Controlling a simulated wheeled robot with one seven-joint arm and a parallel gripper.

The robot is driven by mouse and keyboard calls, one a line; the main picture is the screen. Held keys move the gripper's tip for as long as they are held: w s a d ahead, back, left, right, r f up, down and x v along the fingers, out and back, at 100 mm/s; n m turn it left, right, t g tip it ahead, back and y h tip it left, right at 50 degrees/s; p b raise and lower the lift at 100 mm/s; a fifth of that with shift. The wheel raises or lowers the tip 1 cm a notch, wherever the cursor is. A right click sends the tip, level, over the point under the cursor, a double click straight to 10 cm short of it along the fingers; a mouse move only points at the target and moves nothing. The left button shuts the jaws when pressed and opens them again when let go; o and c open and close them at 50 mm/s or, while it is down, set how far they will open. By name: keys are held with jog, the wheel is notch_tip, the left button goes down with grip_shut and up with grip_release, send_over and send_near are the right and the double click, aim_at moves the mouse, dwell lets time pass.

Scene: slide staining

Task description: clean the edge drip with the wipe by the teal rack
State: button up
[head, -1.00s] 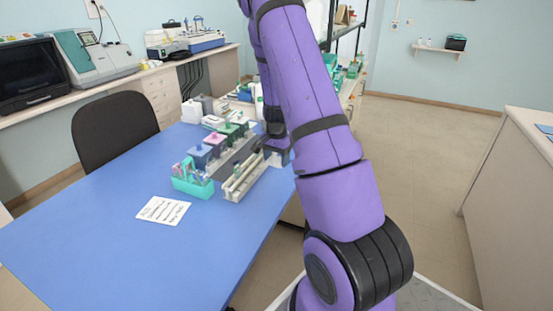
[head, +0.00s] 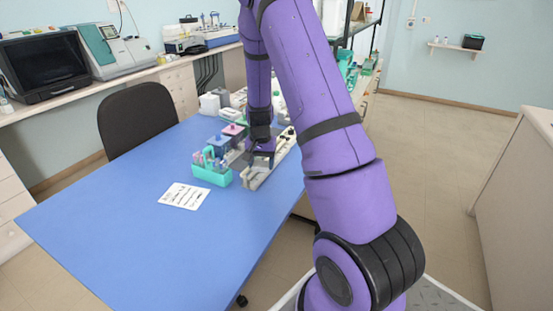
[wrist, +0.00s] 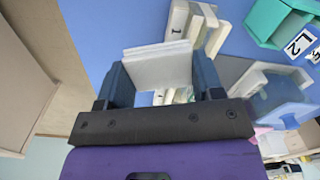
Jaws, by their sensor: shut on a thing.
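My gripper (wrist: 158,72) is shut on a white folded wipe (wrist: 157,62), which sits between its two dark blue fingers in the wrist view. In the head view my gripper (head: 262,156) is low over the cream rail (head: 257,180), just right of the teal rack (head: 212,174). The wipe cannot be made out there. The teal rack stands on the blue table and holds several small pink and blue-grey items. Part of a teal rack (wrist: 262,22) shows at the upper right of the wrist view. I cannot make out the edge drip in either view.
A blue-lidded jar (head: 218,146) and a pink-lidded jar (head: 234,132) stand behind the rack. A written card (head: 184,195) lies on the blue table (head: 130,225), whose front left is clear. A black chair (head: 138,112) stands at the far side.

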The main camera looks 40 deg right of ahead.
jog(key=w+a+n, duration=0.3)
jog(key=a+n, duration=0.2)
jog(key=a, duration=0.5)
jog(key=w+a+n, duration=0.3)
jog(key=a+n, duration=0.2)
jog(key=a, duration=0.5)
jog(key=shift+w+a, duration=0.2)
jog(key=shift+a, duration=0.05)
